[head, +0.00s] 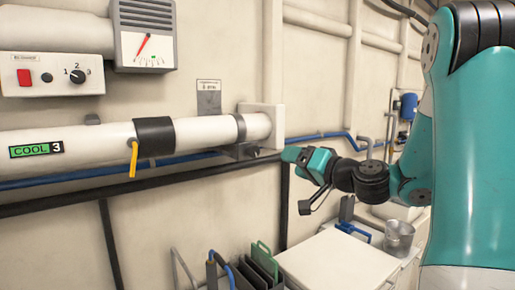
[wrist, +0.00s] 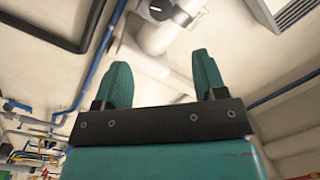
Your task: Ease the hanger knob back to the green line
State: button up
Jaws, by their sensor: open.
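In the head view, a dark pipe hanger (head: 240,128) clamps the white pipe near its right end, with a dark block below it. A grey gauge (head: 146,36) above has a red needle and a small green mark. My gripper (head: 303,157) is right of the hanger, apart from it; the wrist view shows its teal fingers (wrist: 163,80) open and empty.
A switch panel (head: 50,76) has a red switch and a black 1-2-3 knob. The white pipe (head: 90,140) bears a "COOL 3" label and a black band with a yellow lever (head: 133,160). Blue and black lines run below. A white counter (head: 335,262) holds a metal cup (head: 399,237).

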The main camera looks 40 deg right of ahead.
aim_at(256, 152)
jog(key=w+p, duration=0.2)
jog(key=w, duration=0.2)
jog(key=w+a+p, duration=0.1)
jog(key=w+p, duration=0.1)
jog(key=w, duration=0.2)
jog(key=w+a+p, duration=0.1)
jog(key=w+p, duration=0.1)
jog(key=w, duration=0.2)
jog(key=shift+w+r+p, duration=0.2)
jog(key=shift+p, duration=0.2)
jog(key=shift+w+f, duration=0.15)
jog(key=shift+w, duration=0.55)
jog(key=c, duration=0.9)
jog(key=n+b, duration=0.1)
jog(key=b, duration=0.1)
jog(key=n+b, duration=0.1)
jog(key=b, duration=0.1)
jog(key=shift+f, duration=0.4)
jog(key=n+b, duration=0.2)
jog(key=shift+r+b, duration=0.3)
jog(key=shift+b, duration=0.05)
